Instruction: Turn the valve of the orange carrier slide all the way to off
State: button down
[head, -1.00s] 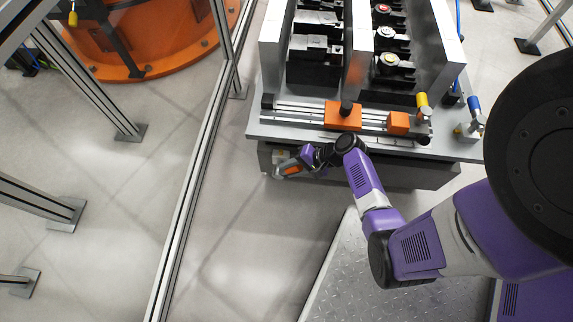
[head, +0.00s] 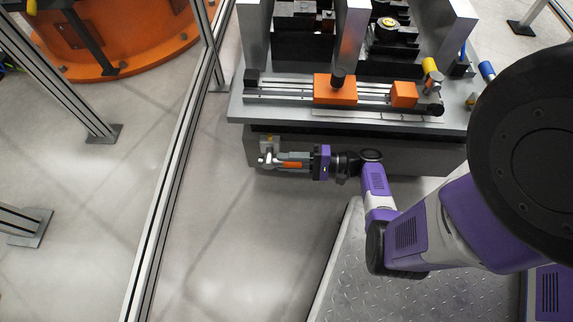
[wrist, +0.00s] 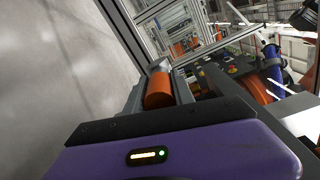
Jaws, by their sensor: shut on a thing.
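The orange carrier (head: 335,92) of the slide sits on a rail along the front of the bench top, with a smaller orange block (head: 403,95) to its right. Below the bench's front edge, at the left, is a silver valve body (head: 268,156). An orange handle (head: 292,165) extends right from it, roughly level in the picture. My gripper (head: 290,164) points left with its fingers shut around this handle. In the wrist view the orange handle (wrist: 159,90) lies between the grey fingers. The valve's far side and its off mark cannot be made out.
A yellow-handled valve (head: 429,66) and a blue-handled one (head: 487,71) stand at the bench's right end. The floor between post and gripper is clear. A tread-plate platform (head: 400,295) lies below my arm.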

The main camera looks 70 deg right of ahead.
jog(key=shift+f+t, duration=0.1)
jog(key=shift+t, duration=0.2)
jog(key=c, duration=1.1)
grip_release()
jog(key=shift+s, duration=0.1)
jog(key=v, duration=0.7)
jog(key=shift+s+d, duration=0.15)
jog(key=shift+s, duration=0.1)
